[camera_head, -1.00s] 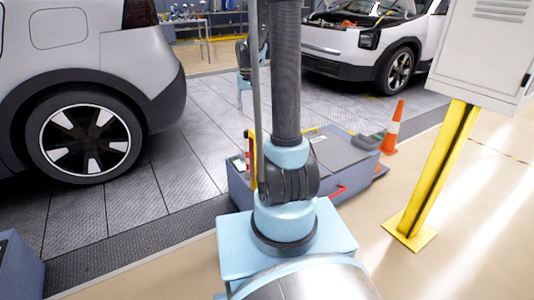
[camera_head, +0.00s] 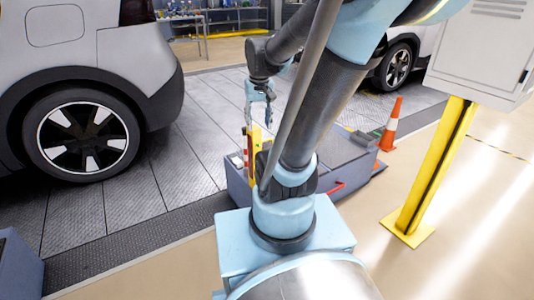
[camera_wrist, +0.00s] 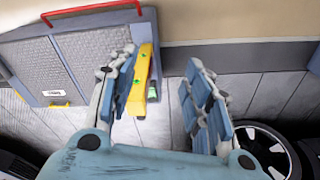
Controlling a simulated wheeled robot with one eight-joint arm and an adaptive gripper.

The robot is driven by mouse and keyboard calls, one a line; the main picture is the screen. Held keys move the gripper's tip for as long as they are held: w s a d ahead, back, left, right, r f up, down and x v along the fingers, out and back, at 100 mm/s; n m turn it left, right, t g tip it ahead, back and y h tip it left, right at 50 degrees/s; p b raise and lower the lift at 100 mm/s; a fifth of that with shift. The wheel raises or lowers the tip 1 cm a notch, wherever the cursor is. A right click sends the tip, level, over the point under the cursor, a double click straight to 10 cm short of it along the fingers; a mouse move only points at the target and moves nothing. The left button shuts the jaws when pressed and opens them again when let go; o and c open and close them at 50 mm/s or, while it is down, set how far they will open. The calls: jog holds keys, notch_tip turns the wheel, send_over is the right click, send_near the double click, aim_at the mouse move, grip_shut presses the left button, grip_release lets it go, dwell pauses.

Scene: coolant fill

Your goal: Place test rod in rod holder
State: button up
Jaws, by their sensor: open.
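My gripper (camera_head: 258,115) hangs from the raised arm just above a yellow upright piece (camera_head: 254,139) at the left end of a grey unit. In the wrist view, my gripper (camera_wrist: 163,57) has its two blue fingers spread wide with nothing held between them. The yellow piece, with green dots, also shows there (camera_wrist: 143,78), beside the left finger and partly hidden by it. I cannot tell whether this piece is the rod holder. I cannot make out the test rod for certain in either view.
The grey unit (camera_head: 342,158) has a red handle, which also shows in the wrist view (camera_wrist: 92,10). An orange cone (camera_head: 390,125) and a yellow post (camera_head: 435,170) stand to the right. A car (camera_head: 100,50) stands at left; another is partly hidden behind my arm.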

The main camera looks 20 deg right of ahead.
jog(key=s+f, duration=0.6)
jog(key=s, duration=0.5)
jog(key=shift+s+d+f+t, duration=0.15)
jog(key=shift+s+f+t, duration=0.05)
jog(key=shift+f+t, duration=0.1)
